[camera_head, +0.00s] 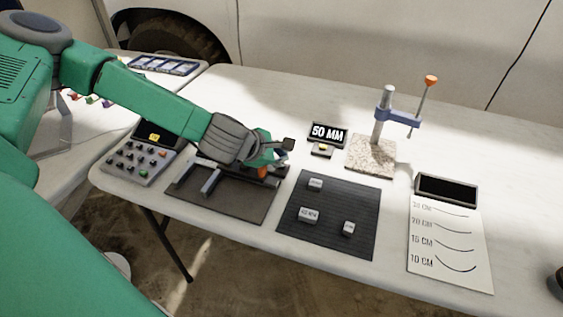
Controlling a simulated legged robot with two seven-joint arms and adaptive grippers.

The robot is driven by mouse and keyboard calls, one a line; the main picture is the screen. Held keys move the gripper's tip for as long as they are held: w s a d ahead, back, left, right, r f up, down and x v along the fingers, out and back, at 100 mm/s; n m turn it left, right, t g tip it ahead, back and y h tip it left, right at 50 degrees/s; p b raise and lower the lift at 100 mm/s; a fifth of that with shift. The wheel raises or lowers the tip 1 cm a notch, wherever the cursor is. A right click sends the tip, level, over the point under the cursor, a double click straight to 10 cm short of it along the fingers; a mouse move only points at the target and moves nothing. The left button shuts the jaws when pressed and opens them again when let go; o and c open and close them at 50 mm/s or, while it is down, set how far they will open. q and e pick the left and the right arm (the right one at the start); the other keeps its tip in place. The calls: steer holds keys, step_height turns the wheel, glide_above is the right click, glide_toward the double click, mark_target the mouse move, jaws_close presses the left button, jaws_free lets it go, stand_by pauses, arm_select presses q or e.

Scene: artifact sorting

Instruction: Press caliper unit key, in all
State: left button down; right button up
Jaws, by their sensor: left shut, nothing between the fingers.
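The caliper (212,180) seems to be the grey jawed device lying on a dark mat (240,208) at the left of the table. My left arm reaches over it from the left and hides part of it. My left gripper (285,152) is shut and empty, at the caliper's right end. An orange part (262,172) shows just below the gripper. I cannot tell the unit key apart, nor whether the fingertips touch the caliper. My right gripper is not in view.
A keypad (140,163) stands left of the mat. A dark ribbed mat (330,238) with small grey blocks lies to the right. A curve chart (450,245) and black display (446,188) are further right.

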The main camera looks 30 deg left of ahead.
mark_target(281, 166)
arm_select(q)
step_height(281, 166, up, 5)
steer(key=p, duration=0.4)
stand_by(0.3)
steer(key=shift+f, duration=0.1)
stand_by(0.6)
